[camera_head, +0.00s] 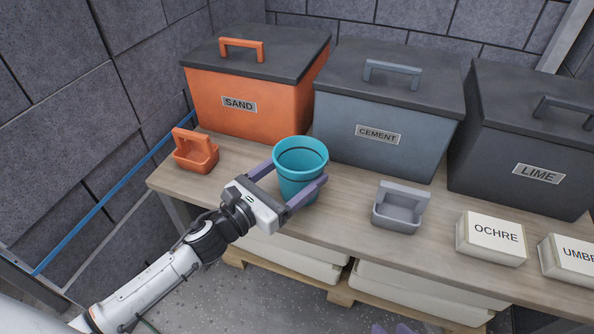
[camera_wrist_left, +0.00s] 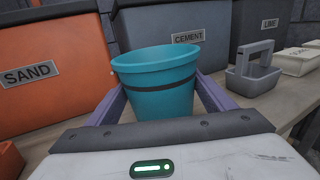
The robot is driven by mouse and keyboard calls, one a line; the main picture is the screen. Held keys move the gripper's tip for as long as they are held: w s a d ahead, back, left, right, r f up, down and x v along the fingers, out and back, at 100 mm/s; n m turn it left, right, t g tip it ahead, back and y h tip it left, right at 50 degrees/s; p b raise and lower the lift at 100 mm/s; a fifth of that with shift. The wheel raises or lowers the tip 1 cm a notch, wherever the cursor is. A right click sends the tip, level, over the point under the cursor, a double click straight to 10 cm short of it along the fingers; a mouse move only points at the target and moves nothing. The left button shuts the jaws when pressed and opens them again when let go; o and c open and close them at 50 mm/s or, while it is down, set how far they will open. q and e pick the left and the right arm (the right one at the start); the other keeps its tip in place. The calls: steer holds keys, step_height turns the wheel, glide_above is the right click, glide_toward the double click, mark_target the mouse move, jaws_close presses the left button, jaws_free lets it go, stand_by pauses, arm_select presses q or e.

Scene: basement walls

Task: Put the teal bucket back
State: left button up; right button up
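The teal bucket (camera_head: 297,180) stands upright on the wooden bench (camera_head: 345,205), in front of the orange sand bin and the grey cement bin. It also shows in the left wrist view (camera_wrist_left: 158,92), with a dark band around it. My left gripper (camera_head: 296,178) has its two purple fingers on either side of the bucket. The fingers are apart, and I cannot tell whether they touch its sides. The bucket's base is partly hidden by the gripper. Only the purple fingertips of my right gripper (camera_head: 391,329) show at the bottom edge, apart and with nothing seen between them.
The sand bin (camera_head: 240,103), cement bin (camera_head: 385,128) and lime bin (camera_head: 510,150) line the back. An orange scoop (camera_head: 195,155) sits left, a grey scoop (camera_head: 400,215) right. Ochre (camera_head: 490,240) and umber (camera_head: 570,262) boxes stand at the right. Bare bench lies between bucket and grey scoop.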

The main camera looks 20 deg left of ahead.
arm_select(q)
steer(key=o, duration=0.3)
steer(key=shift+o, duration=0.2)
steer(key=shift+r, duration=0.1)
arm_select(e)
steer(key=shift+r, duration=0.1)
arm_select(q)
steer(key=shift+s, duration=0.15)
steer(key=p+v, duration=0.1)
steer(key=v, duration=1)
steer(key=shift+s+a, duration=0.2)
steer(key=shift+s, duration=0.1)
arm_select(e)
steer(key=shift+s+d+f+h, duration=0.15)
steer(key=shift+d+f+h, duration=0.15)
steer(key=shift+d, duration=0.1)
arm_select(q)
steer(key=shift+r, duration=0.15)
arm_select(e)
steer(key=shift+r, duration=0.15)
steer(key=shift+o, duration=0.5)
